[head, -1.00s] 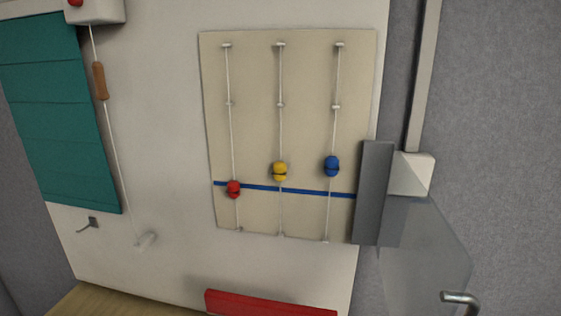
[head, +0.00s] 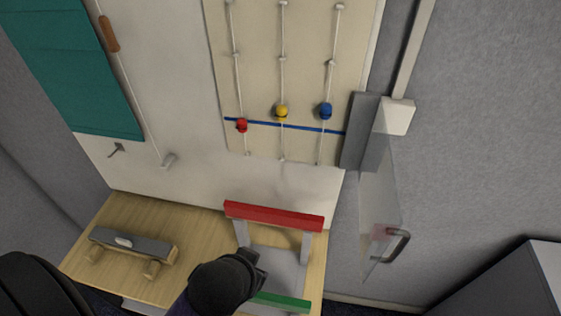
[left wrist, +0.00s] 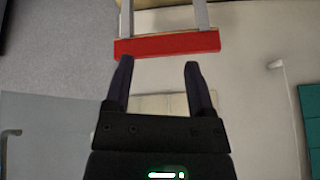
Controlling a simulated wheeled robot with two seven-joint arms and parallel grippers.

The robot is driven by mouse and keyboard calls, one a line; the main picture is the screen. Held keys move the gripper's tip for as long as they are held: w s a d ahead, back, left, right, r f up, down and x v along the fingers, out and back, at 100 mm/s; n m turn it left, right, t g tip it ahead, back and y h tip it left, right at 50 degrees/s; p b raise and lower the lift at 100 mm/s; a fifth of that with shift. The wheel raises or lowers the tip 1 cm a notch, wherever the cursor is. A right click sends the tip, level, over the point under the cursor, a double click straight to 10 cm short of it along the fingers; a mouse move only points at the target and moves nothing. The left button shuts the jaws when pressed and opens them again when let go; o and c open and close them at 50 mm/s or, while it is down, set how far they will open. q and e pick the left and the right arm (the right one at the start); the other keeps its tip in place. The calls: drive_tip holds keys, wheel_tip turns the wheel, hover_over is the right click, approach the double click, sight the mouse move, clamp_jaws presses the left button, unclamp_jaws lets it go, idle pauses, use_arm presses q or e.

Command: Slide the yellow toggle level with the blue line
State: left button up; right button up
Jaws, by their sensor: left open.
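The yellow toggle (head: 281,111) is on the middle cord of a beige board (head: 262,60) in the head view, a little above the blue line (head: 300,127). The red toggle (head: 242,125) is at the line on the left cord. The blue toggle (head: 326,111) is above the line on the right cord. My left gripper (head: 256,266) is low in the head view, below the board and near the red bar. In the left wrist view its fingers (left wrist: 158,66) are open with nothing between them. My right gripper is not in view.
A red bar (head: 272,216) on a grey frame stands below the board; it also shows in the left wrist view (left wrist: 167,44). A clear panel with a handle (head: 397,246) juts out at right. A grey block on wooden feet (head: 132,248) sits on the wooden surface at left.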

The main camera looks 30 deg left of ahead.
use_arm(q)
drive_tip(key=w+a+r+n+t+y, duration=0.3)
drive_tip(key=w+r+t, duration=0.1)
drive_tip(key=w, duration=0.5)
drive_tip(key=n+t+y, duration=0.2)
drive_tip(key=t+y, duration=0.1)
drive_tip(key=t, duration=0.4)
approach(282, 114)
drive_tip(key=p+x, duration=0.1)
drive_tip(key=x, duration=0.8)
drive_tip(key=shift+w+a, duration=0.2)
clamp_jaws()
